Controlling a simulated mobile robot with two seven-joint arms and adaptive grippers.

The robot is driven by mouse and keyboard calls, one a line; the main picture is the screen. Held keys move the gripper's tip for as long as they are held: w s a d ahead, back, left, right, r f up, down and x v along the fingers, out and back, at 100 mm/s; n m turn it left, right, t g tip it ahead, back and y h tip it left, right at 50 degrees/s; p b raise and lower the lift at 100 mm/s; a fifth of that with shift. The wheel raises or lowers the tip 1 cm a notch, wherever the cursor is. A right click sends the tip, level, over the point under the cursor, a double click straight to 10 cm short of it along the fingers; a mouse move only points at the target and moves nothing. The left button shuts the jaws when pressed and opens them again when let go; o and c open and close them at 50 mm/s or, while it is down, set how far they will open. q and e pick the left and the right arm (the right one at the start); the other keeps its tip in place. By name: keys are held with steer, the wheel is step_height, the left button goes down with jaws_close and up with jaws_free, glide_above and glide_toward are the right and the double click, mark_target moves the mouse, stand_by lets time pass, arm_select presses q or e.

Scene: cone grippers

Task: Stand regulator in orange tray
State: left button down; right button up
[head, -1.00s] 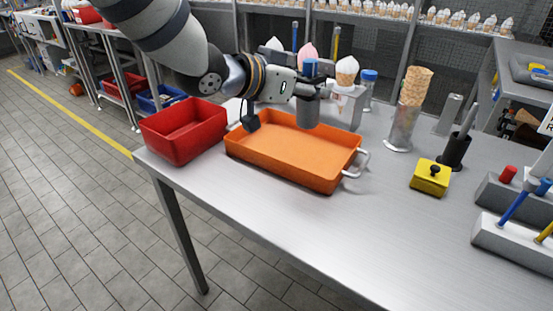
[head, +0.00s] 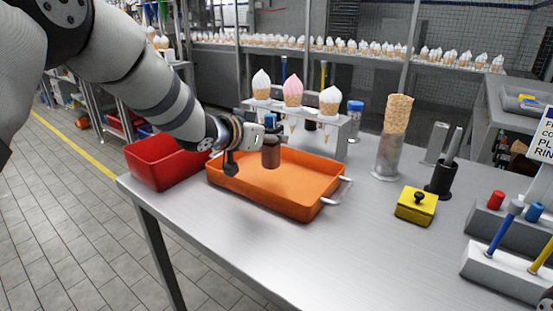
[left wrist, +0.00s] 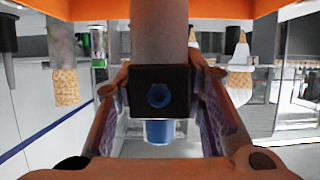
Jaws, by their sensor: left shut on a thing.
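The regulator is a grey cylinder (head: 271,155) with a blue cap (head: 270,121). My left gripper (head: 266,138) is shut on it, and it stands roughly upright over the far part of the orange tray (head: 268,206). I cannot tell whether its bottom touches the tray floor. In the left wrist view the picture is upside down: the fingers (left wrist: 160,100) grip around the black block (left wrist: 160,84) between the grey body (left wrist: 160,45) and the blue cap (left wrist: 159,132). The orange tray (left wrist: 160,9) fills the top edge.
A red bin (head: 165,176) stands left of the tray. A cone rack (head: 335,124) stands close behind it. The table front is clear.

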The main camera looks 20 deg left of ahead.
mark_target(275, 153)
arm_select(q)
steer(key=shift+w+d+f, duration=0.25)
steer(key=shift+w+f, duration=0.4)
steer(key=shift+f, duration=0.1)
steer(key=f, duration=0.3)
steer(key=shift+w+d+f+b, duration=0.1)
steer(key=shift+w+f+b, duration=0.15)
steer(key=shift+b, duration=0.15)
steer(key=shift+r, duration=0.15)
steer(key=shift+s, duration=0.1)
arm_select(e)
steer(key=shift+s+f, duration=0.5)
arm_select(q)
steer(key=c, duration=1.1)
jaws_free()
steer(key=shift+f, duration=0.25)
steer(key=shift+o, duration=0.2)
